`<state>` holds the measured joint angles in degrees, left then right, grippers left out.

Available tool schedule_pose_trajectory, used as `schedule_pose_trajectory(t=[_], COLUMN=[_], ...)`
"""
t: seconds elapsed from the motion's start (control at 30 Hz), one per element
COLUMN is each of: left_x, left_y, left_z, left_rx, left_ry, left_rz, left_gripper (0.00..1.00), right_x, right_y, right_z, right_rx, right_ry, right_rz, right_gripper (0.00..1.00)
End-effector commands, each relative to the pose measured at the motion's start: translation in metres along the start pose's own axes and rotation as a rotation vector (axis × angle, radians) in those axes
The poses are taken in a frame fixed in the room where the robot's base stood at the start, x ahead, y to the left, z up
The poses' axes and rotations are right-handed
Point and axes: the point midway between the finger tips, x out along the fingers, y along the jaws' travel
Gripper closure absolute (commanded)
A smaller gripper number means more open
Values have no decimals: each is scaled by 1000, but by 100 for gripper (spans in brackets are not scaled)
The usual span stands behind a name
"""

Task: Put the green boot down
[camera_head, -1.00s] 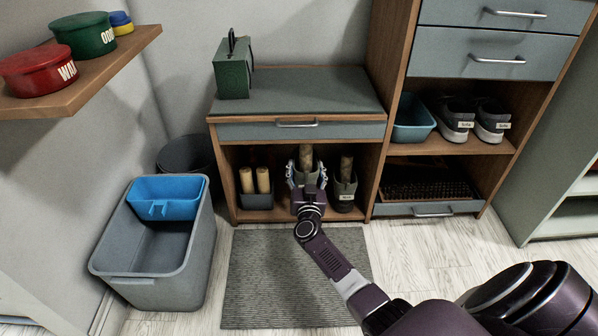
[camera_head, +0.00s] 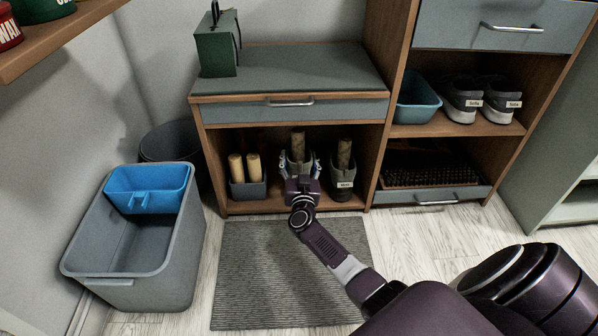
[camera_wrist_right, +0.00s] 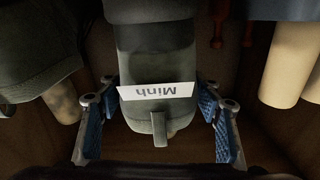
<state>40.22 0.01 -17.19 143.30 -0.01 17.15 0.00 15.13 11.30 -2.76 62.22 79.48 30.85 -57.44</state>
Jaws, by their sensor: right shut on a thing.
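The green boot (camera_wrist_right: 157,120), with a white "Minh" label, stands between the blue-padded fingers of my right gripper (camera_wrist_right: 160,118). In the head view, my right gripper (camera_head: 299,170) is inside the bench's lower opening, shut on this boot (camera_head: 298,157), whose front is mostly hidden. A beige, log-like piece sticks up from its top. A second green boot (camera_head: 343,183) stands just to the right on the bench floor and shows at the left of the wrist view (camera_wrist_right: 38,60). I cannot tell whether the held boot's sole touches the floor. My left gripper is out of view.
Left of the boot is a grey holder (camera_head: 249,189) with two beige cylinders. The bench (camera_head: 290,70) carries a green box (camera_head: 217,50). Shoes (camera_head: 462,100) and a blue bin (camera_head: 417,100) sit in the right cabinet. A grey mat (camera_head: 285,275) lies in front.

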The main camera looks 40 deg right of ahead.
Motion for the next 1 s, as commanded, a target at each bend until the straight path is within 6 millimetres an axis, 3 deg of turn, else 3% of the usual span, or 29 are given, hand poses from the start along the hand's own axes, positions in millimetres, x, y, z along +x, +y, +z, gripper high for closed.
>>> schedule_pose_trajectory(t=[0.33, 0.6, 0.63, 0.8, 1.0], left_x=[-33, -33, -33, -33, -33], left_y=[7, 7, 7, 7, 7], left_z=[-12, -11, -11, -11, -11], left_rx=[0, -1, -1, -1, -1], left_ry=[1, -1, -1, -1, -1], left_rz=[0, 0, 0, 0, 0], left_gripper=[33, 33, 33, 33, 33], right_x=[1, 1, 0, 0, 0], right_y=[4, 4, 5, 5, 4], right_z=[33, 33, 36, 36, 36], right_rx=[-1, 0, -1, 0, 0], right_ry=[5, 4, -2, -1, -1], right_rz=[0, 0, 0, 0, 0], right_gripper=[99, 99, 40, 23, 23])
